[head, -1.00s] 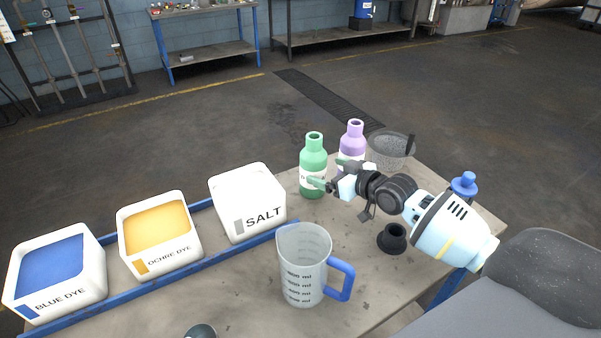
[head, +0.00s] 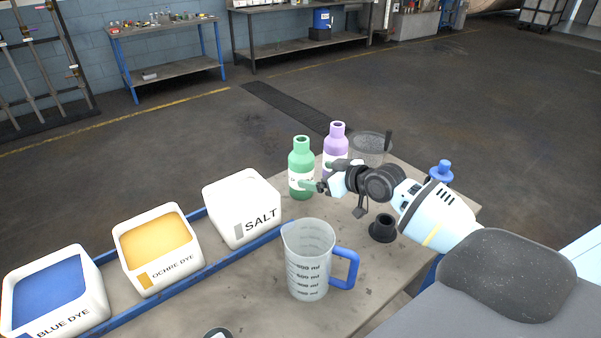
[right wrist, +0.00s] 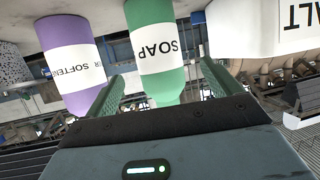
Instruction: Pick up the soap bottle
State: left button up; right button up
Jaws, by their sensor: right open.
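The green soap bottle (head: 301,158) stands upright near the far edge of the table, with a white label. In the right wrist view it appears upside down, with "SOAP" on its label (right wrist: 160,48). My right gripper (head: 317,175) is open, held level at label height on the bottle's near right side. In the right wrist view its two green fingers (right wrist: 162,75) are spread, with the bottle showing between them. I cannot tell whether either finger touches it. My left gripper is not in view.
A purple softener bottle (head: 337,139) stands close right of the soap, partly behind my gripper. Nearby are a mesh basket (head: 370,147), a black stand (head: 383,229) and a measuring jug (head: 308,268). Salt (head: 240,210), ochre dye (head: 157,250) and blue dye (head: 57,293) bins line the left.

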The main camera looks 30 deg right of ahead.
aim_at(310, 172)
jog(key=shift+x, duration=1.1)
jog(key=shift+w, duration=0.4)
jog(key=shift+r+x, duration=0.2)
jog(key=shift+x, duration=2.1)
jog(key=shift+w+r, duration=0.1)
jog(key=c, duration=1.3)
jog(key=shift+o, duration=0.2)
